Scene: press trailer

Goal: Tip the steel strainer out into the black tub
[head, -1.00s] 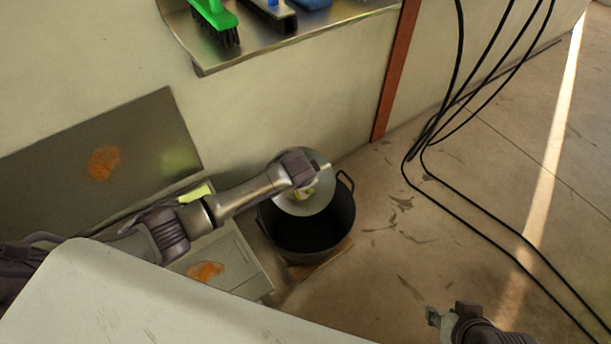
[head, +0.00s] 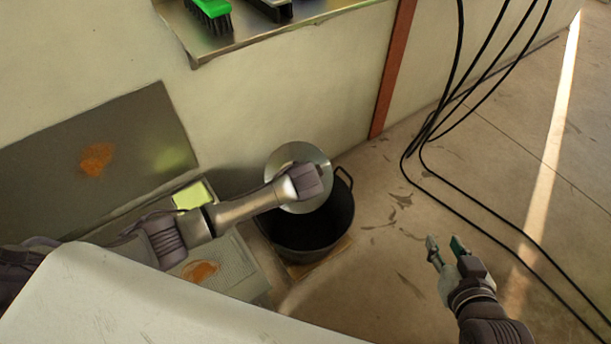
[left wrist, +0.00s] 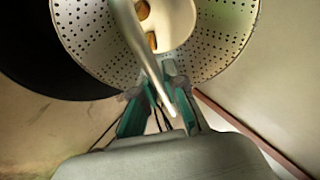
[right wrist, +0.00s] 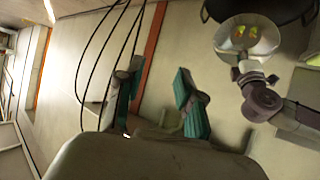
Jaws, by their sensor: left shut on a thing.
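The steel strainer (head: 288,157) is a round metal bowl held tilted above the black tub (head: 318,245) in the head view. In the left wrist view its perforated wall (left wrist: 88,45) fills the top, with a pale rounded thing and brown pieces (left wrist: 152,42) in front. My left gripper (left wrist: 162,98) is shut on the strainer; a pale rod runs between its fingers. Its fingertips are hidden in the head view. In the right wrist view, yellow and orange bits (right wrist: 242,36) show in the strainer. My right gripper (head: 446,242) is open and empty, right of the tub.
Black cables (head: 432,130) hang at the right. A steel shelf (head: 240,42) with brushes is above. Floor right of the tub is open.

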